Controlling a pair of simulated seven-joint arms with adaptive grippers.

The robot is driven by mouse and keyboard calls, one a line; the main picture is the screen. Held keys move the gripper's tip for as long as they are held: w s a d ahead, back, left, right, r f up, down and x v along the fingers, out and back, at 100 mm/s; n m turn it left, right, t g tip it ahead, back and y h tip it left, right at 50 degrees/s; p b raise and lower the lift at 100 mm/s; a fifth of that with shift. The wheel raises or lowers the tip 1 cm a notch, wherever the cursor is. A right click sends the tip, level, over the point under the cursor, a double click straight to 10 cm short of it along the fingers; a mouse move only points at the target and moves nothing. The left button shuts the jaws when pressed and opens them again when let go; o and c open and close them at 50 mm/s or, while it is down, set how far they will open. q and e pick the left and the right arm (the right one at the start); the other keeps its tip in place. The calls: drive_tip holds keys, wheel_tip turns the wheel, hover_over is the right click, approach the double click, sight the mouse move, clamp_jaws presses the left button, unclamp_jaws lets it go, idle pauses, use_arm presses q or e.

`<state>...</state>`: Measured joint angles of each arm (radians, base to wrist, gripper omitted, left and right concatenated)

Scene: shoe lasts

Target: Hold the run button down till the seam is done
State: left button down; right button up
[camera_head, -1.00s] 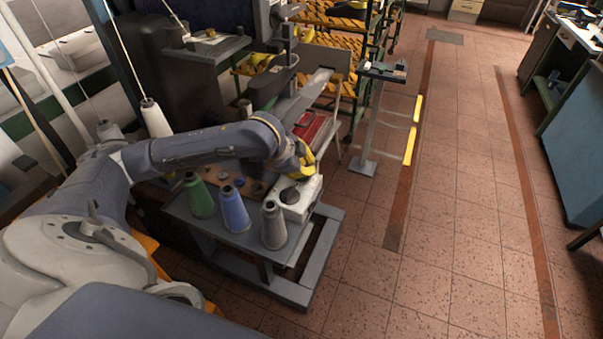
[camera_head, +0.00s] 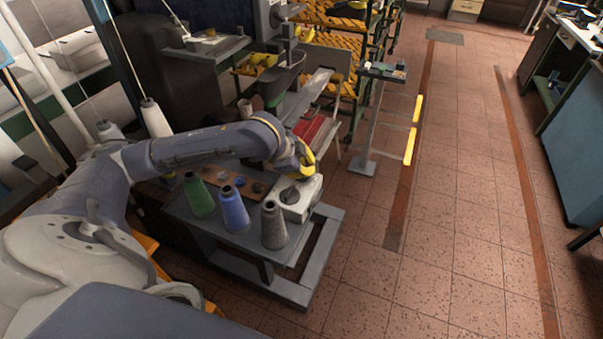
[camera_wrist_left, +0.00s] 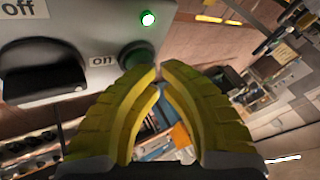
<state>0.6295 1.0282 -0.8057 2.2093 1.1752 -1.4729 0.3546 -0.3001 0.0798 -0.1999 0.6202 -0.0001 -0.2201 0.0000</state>
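The white control box (camera_head: 297,208) stands at the right front corner of the grey stand, with a black knob on top. In the left wrist view its grey face (camera_wrist_left: 100,20) carries "off" and "on" labels, the black knob (camera_wrist_left: 40,72), a green run button (camera_wrist_left: 136,54) and a lit green lamp (camera_wrist_left: 148,18). My left gripper (camera_wrist_left: 157,74) has yellow fingers with their tips together, nothing held between them. The tips overlap the button's lower edge in that view; whether they touch it I cannot tell. In the head view the left gripper (camera_head: 306,168) is over the box's back edge.
Green (camera_head: 198,196), blue (camera_head: 234,210) and grey (camera_head: 274,226) thread cones stand on the stand beside the box. A red item (camera_head: 309,127) lies behind the gripper. A post stand (camera_head: 366,130) is at the right. The tiled floor (camera_head: 460,200) is clear.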

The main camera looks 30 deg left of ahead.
use_arm(q)
drive_tip(key=shift+r, duration=0.1)
idle(0.5)
drive_tip(key=shift+r, duration=3.35)
drive_tip(key=shift+w, duration=0.1)
